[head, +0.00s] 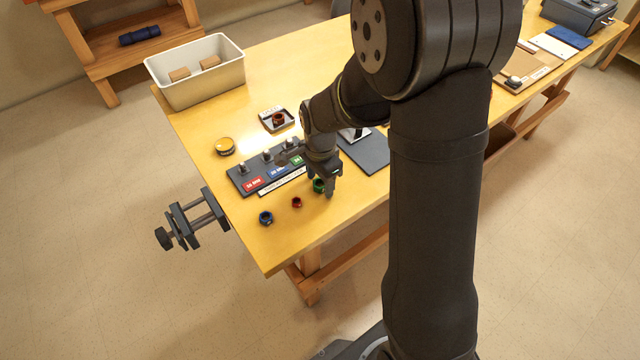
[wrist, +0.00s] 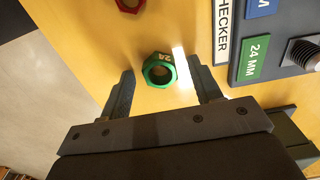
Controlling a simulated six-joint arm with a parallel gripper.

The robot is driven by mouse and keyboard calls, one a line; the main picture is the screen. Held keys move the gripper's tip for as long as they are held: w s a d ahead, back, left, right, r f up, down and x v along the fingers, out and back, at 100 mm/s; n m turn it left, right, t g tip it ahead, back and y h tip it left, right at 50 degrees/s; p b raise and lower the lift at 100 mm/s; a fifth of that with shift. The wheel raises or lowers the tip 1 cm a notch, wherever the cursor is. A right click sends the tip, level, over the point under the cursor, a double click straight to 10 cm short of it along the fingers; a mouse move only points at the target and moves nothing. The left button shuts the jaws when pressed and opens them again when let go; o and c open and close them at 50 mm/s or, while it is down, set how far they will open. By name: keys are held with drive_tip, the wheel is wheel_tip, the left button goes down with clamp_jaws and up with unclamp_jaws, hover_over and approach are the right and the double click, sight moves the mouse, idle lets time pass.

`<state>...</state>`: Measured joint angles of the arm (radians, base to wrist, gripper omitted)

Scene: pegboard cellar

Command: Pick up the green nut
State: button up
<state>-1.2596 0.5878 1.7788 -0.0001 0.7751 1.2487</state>
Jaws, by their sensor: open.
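The green nut (wrist: 160,70) lies flat on the yellow tabletop, marked "24", in the wrist view. In the head view the green nut (head: 318,186) is partly hidden by my gripper (head: 328,190). My gripper is open in the wrist view (wrist: 160,82), with one finger to each side of the green nut. The fingers do not visibly touch it, and I cannot tell their exact height above the table.
A red nut (head: 297,202) and a blue nut (head: 266,218) lie to the left. The checker board (head: 238,182) with upright threaded posts stands beside the nut.

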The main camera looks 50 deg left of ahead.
drive_tip(key=shift+c, duration=0.5)
drive_tip(key=c, duration=1)
drive_tip(key=shift+r, duration=0.1)
drive_tip(key=shift+r, duration=0.4)
drive_tip(key=r, duration=0.3)
drive_tip(key=shift+w+d+r, duration=0.25)
drive_tip(key=shift+r, duration=0.15)
drive_tip(key=w+d+r, duration=0.6)
drive_tip(key=d, duration=0.2)
drive_tip(key=shift+w+d+r, duration=0.15)
drive_tip(key=shift+w+d, duration=0.15)
drive_tip(key=shift+w, duration=0.1)
